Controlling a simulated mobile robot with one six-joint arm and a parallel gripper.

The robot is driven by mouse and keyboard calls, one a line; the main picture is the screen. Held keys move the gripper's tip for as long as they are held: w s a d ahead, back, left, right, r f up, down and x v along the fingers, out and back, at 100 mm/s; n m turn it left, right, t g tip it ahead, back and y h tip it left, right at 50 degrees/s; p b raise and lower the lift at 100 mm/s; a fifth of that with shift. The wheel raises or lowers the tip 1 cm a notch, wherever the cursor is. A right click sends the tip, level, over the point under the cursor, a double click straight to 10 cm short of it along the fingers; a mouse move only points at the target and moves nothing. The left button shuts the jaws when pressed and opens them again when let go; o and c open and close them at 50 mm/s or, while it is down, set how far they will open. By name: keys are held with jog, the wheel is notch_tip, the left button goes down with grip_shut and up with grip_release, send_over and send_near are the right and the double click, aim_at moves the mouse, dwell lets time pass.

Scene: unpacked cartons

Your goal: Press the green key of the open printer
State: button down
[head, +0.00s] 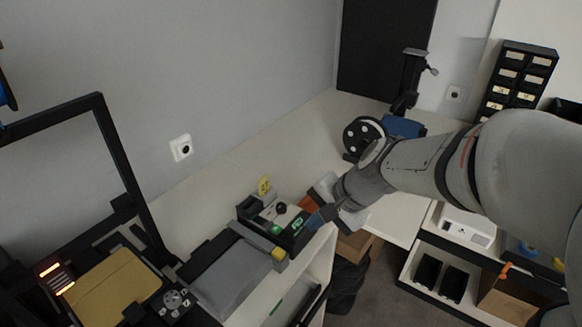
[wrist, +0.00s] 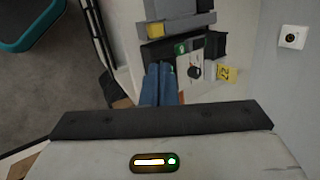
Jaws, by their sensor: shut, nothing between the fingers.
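A small control box (head: 265,207) with a pale panel stands beside a grey printer bed (head: 232,277). The panel carries a round green key (head: 276,230), a dark knob (head: 281,208) and a small green display (head: 297,223). My gripper (head: 313,221) is shut and empty, its blue fingers right at the display end of the box. In the wrist view the blue fingertips (wrist: 158,67) reach the panel's edge, with the knob (wrist: 194,72) to their right.
A yellow tag (head: 264,186) stands behind the box. A black frame (head: 100,125) with a yellow plate (head: 112,287) is at the left. A black spool (head: 363,136) sits farther back. The bench (head: 225,170) is clear toward the wall. Shelves (head: 425,275) are at the right.

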jog(key=w+a+m+y+p, duration=0.2)
jog(key=w+a+m, duration=0.4)
jog(key=w+a, duration=0.2)
jog(key=shift+a+f+t+y, duration=0.15)
jog(key=shift+a+t+y, duration=0.25)
jog(key=shift+w, duration=0.1)
jog(key=b, duration=0.7)
send_over(280, 229)
notch_tip(280, 229, down, 8)
jog(key=shift+r, duration=0.15)
jog(key=shift+f+b, duration=0.35)
jog(key=shift+f, duration=0.2)
dwell(0.6)
jog(key=shift+f+b, duration=0.4)
jog(key=shift+b, duration=0.15)
